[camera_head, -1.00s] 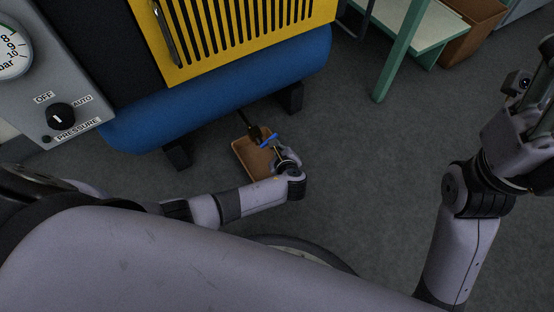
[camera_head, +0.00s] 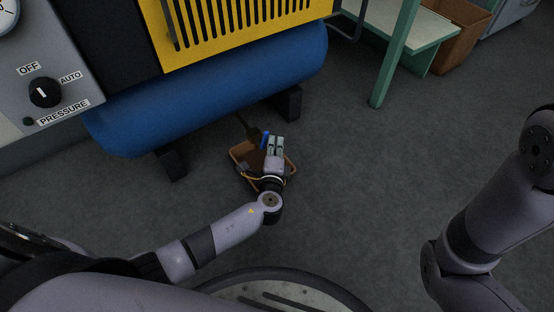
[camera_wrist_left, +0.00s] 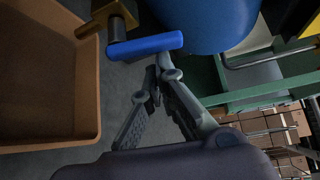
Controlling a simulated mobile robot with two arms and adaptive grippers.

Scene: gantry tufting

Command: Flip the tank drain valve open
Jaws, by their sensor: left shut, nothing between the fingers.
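The drain valve's blue lever (camera_head: 265,139) shows just left of my left gripper (camera_head: 276,142) in the head view, below the blue tank (camera_head: 215,92). In the left wrist view the blue lever (camera_wrist_left: 147,45) reaches sideways from the brass valve body (camera_wrist_left: 103,17). My left gripper (camera_wrist_left: 160,78) is shut and empty. Its fingertips are close to the lever's free end; I cannot tell whether they touch. A brown tray (camera_head: 240,152) lies on the floor beneath the valve, partly hidden by my gripper. My right gripper is outside the views.
The tank stands on dark feet (camera_head: 172,164). A yellow grille (camera_head: 240,30) and a grey panel with a pressure knob (camera_head: 45,92) are above and left. The floor between is clear.

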